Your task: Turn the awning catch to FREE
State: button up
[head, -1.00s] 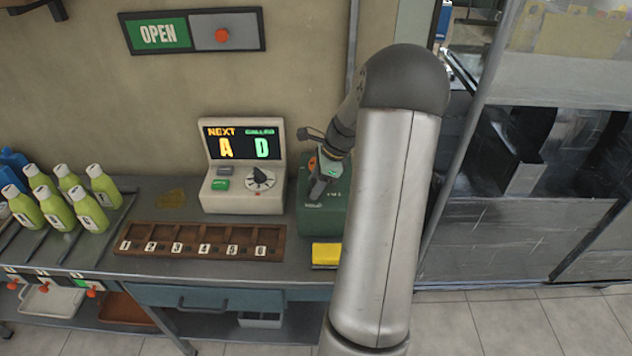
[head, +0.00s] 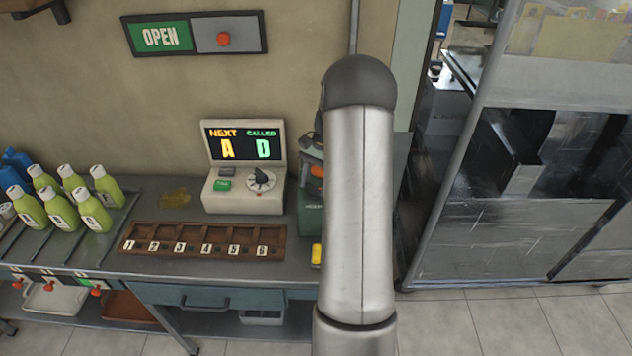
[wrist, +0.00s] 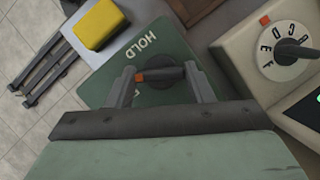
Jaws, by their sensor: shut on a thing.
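The awning catch (wrist: 163,74) is a dark bar with an orange tip on a green box (wrist: 176,47). In the wrist view the orange tip is at the left end, beside the end of the word HOLD. Another marking below it is mostly hidden. My gripper (wrist: 158,80) is shut on the catch, one finger near each end of the bar.
A cream display unit (head: 243,190) with a lettered dial (head: 261,180) stands close left of the box. A numbered wooden tray (head: 204,241) lies in front. A yellow block (wrist: 97,24) is near the box. Several green bottles (head: 60,198) stand at far left.

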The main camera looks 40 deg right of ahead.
jog(key=n+g, duration=0.1)
jog(key=n, duration=0.2)
jog(key=n+g+h, duration=0.1)
jog(key=n, duration=0.2)
jog(key=shift+w+a, duration=0.1)
jog(key=shift+w, duration=0.1)
jog(key=shift+c, duration=0.2)
jog(key=shift+r+n+h, duration=0.1)
jog(key=shift+n+h, duration=0.2)
jog(key=shift+n, duration=0.1)
jog(key=o, duration=1)
jog(key=v, duration=1.7)
jog(key=shift+w+b, duration=0.2)
jog(key=shift+b, duration=0.2)
jog(key=shift+r, duration=0.1)
